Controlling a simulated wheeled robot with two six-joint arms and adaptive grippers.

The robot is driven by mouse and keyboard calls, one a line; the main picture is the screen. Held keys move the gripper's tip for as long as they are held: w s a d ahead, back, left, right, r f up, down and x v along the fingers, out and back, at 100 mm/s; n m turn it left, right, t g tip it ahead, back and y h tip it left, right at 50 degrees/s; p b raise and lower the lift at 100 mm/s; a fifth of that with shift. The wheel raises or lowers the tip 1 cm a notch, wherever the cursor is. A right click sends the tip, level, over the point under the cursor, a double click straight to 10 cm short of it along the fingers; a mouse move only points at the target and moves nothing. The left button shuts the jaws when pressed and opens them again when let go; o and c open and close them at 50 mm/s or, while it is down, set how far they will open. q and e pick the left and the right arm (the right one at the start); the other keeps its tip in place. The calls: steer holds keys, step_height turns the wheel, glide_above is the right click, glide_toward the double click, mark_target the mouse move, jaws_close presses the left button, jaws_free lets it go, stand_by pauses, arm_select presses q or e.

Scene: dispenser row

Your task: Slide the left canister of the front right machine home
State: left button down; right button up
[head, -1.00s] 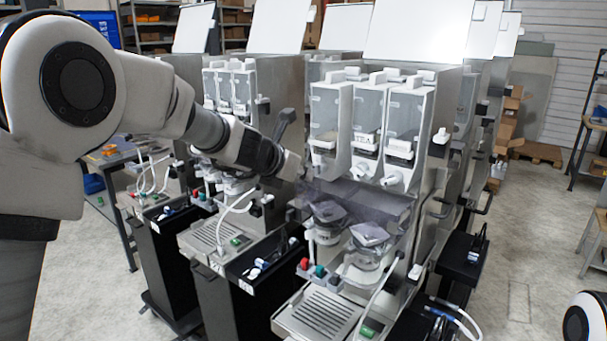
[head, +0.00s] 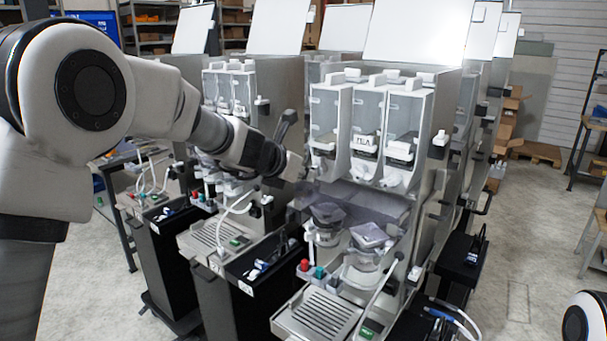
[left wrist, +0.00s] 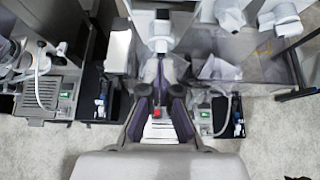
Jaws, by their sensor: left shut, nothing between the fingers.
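The front right machine (head: 445,110) has a row of three clear-fronted canisters. Its left canister (head: 323,108) appears to stand further forward than the middle canister (head: 367,115) and right canister (head: 403,115). My left gripper (head: 306,170) is at the lower left of the left canister, shut and empty. In the left wrist view the gripper (left wrist: 161,85) points at the white spout end of the left canister (left wrist: 160,38), just beyond the fingertips. Whether they touch I cannot tell. My right gripper is not in view.
Below the canisters are a smoky clear cover (head: 365,200), mixing bowls, a hose and a drip tray (head: 318,312). Open floor (head: 525,240) lies to the right.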

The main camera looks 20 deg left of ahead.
mark_target(314, 166)
arm_select(q)
steer(key=shift+w+d+p, duration=0.25)
steer(key=shift+w+p, duration=0.2)
steer(key=shift+w, duration=0.2)
steer(key=shift+w+d+p, duration=0.25)
steer(key=shift+w+p, duration=0.2)
steer(key=shift+w, duration=0.25)
steer(key=shift+w+d+p, duration=0.25)
steer(key=shift+w+p, duration=0.2)
steer(key=shift+w, duration=0.2)
